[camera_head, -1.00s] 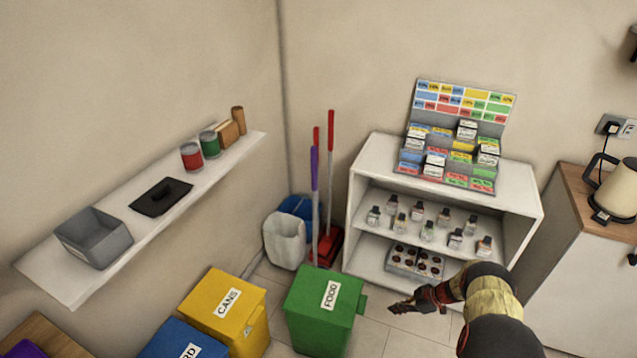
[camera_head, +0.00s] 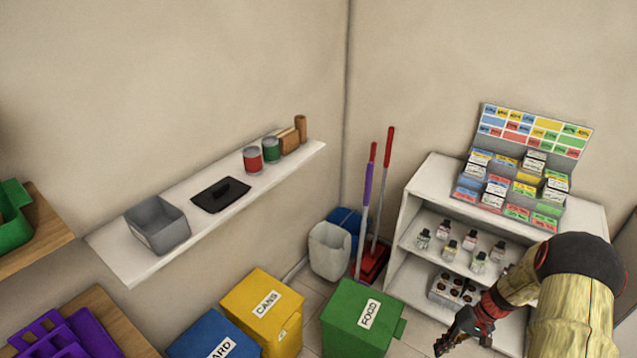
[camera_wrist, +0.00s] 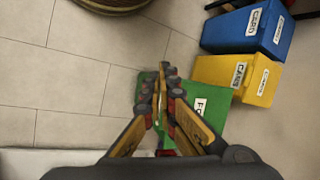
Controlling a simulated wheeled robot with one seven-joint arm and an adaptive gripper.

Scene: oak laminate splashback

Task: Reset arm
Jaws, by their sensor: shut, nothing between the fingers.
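My gripper (camera_head: 446,345) is at the lower right of the head view, in front of the white shelf unit and to the right of the green FOOD bin (camera_head: 362,318). My arm comes in from the right edge and bends down to it. In the wrist view my gripper (camera_wrist: 163,72) points down over the floor. Its fingers come together at the tips and hold nothing. The green bin (camera_wrist: 205,118) lies partly behind the fingers there.
A yellow CANS bin (camera_head: 262,312) and a blue bin (camera_head: 205,338) stand left of the green one. The white shelf unit (camera_head: 408,240) holds bottles and a card display (camera_head: 520,165). A wall shelf (camera_head: 115,250) carries a grey box (camera_head: 157,226). Tiled floor (camera_wrist: 75,75) is clear.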

